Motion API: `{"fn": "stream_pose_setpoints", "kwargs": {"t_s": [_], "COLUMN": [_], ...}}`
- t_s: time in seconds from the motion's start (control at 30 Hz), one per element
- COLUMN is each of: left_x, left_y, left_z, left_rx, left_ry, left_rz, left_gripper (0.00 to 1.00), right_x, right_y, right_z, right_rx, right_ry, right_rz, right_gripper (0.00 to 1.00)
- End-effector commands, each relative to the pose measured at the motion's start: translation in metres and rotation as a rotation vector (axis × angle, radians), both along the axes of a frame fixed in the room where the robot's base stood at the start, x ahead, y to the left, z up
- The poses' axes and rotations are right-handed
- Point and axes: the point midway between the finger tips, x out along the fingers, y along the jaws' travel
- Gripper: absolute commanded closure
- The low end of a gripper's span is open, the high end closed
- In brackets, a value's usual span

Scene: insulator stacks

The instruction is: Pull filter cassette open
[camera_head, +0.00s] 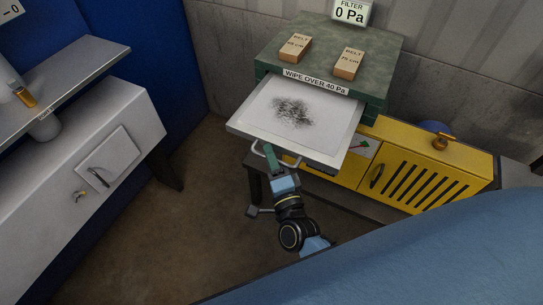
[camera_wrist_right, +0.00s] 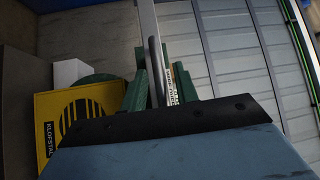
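The filter cassette (camera_head: 335,127) is a pale flat tray with a dark soot patch in its middle. It sticks well out of the green filter housing (camera_head: 375,50), below the label "WIPE OVER 40 Pa". A thin metal handle (camera_head: 291,163) runs along its front edge. My right gripper (camera_head: 270,156) is at the left part of this handle. In the right wrist view, the handle bar (camera_wrist_right: 155,62) stands between the green fingers of my right gripper (camera_wrist_right: 158,92), which look closed on it. My left gripper is not in view.
Two belt boxes (camera_head: 295,48) (camera_head: 347,63) lie on the housing. A grey cabinet (camera_head: 75,150) stands at left. Open floor (camera_head: 150,240) lies between.

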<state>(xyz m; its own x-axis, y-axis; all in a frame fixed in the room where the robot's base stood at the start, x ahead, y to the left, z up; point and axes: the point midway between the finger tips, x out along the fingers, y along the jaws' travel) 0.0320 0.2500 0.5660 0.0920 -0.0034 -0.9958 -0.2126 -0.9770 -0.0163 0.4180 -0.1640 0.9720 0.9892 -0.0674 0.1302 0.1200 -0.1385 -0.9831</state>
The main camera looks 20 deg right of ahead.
Motion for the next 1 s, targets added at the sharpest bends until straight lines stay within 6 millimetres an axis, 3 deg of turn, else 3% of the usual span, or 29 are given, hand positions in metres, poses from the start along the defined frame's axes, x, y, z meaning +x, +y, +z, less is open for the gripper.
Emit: {"fn": "stream_pose_setpoints", "kwargs": {"t_s": [0.27,0.43,0.8,1.0], "left_x": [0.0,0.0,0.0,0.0], "left_y": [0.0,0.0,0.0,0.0], "left_z": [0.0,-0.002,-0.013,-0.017], "left_rx": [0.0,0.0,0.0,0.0], "left_ry": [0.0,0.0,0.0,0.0], "left_rz": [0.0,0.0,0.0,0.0], "left_gripper": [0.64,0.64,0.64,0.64], "right_x": [0.0,-0.013,-0.092,-0.122], "right_y": [-0.001,0.0,0.006,0.008], "right_z": [0.0,-0.003,-0.014,-0.017], "right_rx": [0.0,-0.001,-0.001,0.0], "right_ry": [-0.001,0.0,0.003,0.001], "right_rz": [-0.002,-0.002,0.0,0.0], "right_gripper": [0.67,0.67,0.67,0.67]}}
